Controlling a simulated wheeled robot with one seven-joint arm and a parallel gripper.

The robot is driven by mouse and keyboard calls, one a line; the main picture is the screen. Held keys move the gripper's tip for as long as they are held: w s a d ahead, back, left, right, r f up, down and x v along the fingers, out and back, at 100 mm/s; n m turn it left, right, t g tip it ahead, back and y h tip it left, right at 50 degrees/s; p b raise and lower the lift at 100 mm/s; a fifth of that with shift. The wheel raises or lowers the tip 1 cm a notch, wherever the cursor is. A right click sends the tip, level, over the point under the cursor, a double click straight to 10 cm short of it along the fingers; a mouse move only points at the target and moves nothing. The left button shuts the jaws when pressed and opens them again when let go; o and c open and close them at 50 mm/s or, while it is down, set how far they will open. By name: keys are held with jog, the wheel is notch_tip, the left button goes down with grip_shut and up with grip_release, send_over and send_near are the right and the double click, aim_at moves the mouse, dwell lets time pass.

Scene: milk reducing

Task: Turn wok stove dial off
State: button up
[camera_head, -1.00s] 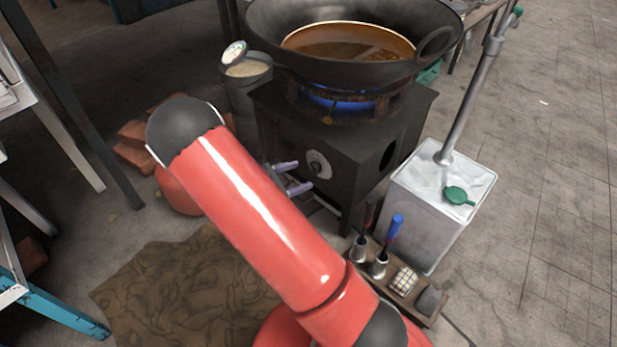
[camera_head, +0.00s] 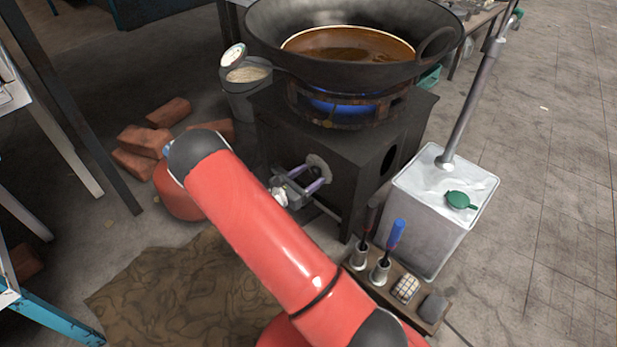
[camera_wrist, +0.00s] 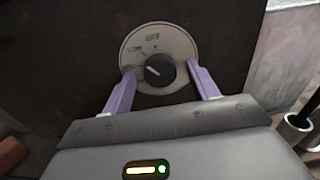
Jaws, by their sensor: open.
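The stove dial is a black round knob (camera_wrist: 159,70) on a pale round plate (camera_wrist: 158,45) on the stove's dark front. The plate reads OFF at the top and LOW at upper left, with a blurred mark further left. The knob's white line points up and left, away from OFF. My gripper (camera_wrist: 160,69) is open, with one purple finger on each side of the knob; contact cannot be told. In the head view my gripper (camera_head: 318,175) faces the dial plate (camera_head: 319,162), and the knob is hidden. The black stove (camera_head: 345,150) has a blue flame (camera_head: 340,106) under the wok (camera_head: 345,72).
A white metal can (camera_head: 435,215) with a pipe stands right of the stove. A wooden rack (camera_head: 430,322) with tools is in front of it. Bricks (camera_head: 168,112) and a bucket (camera_head: 245,100) are at left. A brown cloth (camera_head: 170,295) lies on the floor.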

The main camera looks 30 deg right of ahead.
jog(key=shift+c, duration=0.5)
jog(key=c, duration=0.9)
jog(key=shift+m, duration=0.3)
jog(key=m+b, duration=0.2)
jog(key=m, duration=0.1)
jog(key=shift+m+y+b, duration=0.4)
jog(key=shift+m+b, duration=0.4)
jog(key=shift+m, duration=1.2)
jog(key=o, duration=1)
